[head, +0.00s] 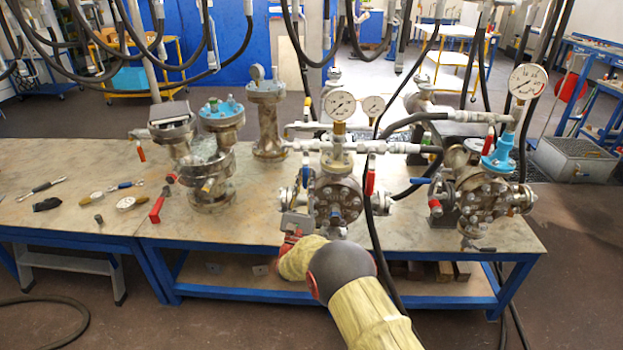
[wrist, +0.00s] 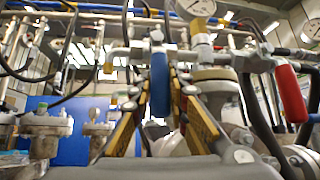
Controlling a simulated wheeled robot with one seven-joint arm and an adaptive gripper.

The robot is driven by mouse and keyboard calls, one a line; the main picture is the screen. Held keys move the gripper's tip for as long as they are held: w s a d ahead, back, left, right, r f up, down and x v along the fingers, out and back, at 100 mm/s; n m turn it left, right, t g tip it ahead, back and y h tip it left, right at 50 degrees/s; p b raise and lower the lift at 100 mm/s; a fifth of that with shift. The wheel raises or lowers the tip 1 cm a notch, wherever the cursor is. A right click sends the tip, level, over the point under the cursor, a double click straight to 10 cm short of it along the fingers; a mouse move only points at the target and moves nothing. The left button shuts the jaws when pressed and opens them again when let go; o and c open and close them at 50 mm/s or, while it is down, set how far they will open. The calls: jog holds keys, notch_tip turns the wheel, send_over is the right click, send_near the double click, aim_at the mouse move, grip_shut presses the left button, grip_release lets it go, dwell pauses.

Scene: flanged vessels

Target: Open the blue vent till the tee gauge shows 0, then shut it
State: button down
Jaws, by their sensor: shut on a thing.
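The blue vent handle (head: 305,176) hangs down from the pipework left of the middle vessel. In the wrist view the blue handle (wrist: 160,85) stands upright between my two fingers. My gripper (wrist: 161,80) is shut on it; in the head view my gripper (head: 298,205) reaches up to it from below, its fingertips hard to make out. The tee gauge (head: 339,105) is a white dial above the middle vessel; its needle is too small to read surely. In the wrist view a dial (wrist: 200,6) is cut off by the top edge.
A red-handled valve (head: 370,182) hangs just right, also close in the wrist view (wrist: 290,93). The middle vessel (head: 336,200) stands behind my gripper. A right vessel (head: 478,195) carries another gauge (head: 527,81). Black hoses cross nearby. Tools lie on the bench (head: 60,215) at left.

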jog(key=shift+y, duration=0.3)
jog(key=c, duration=1.8)
grip_release()
jog(key=shift+o, duration=0.6)
jog(key=v, duration=1.2)
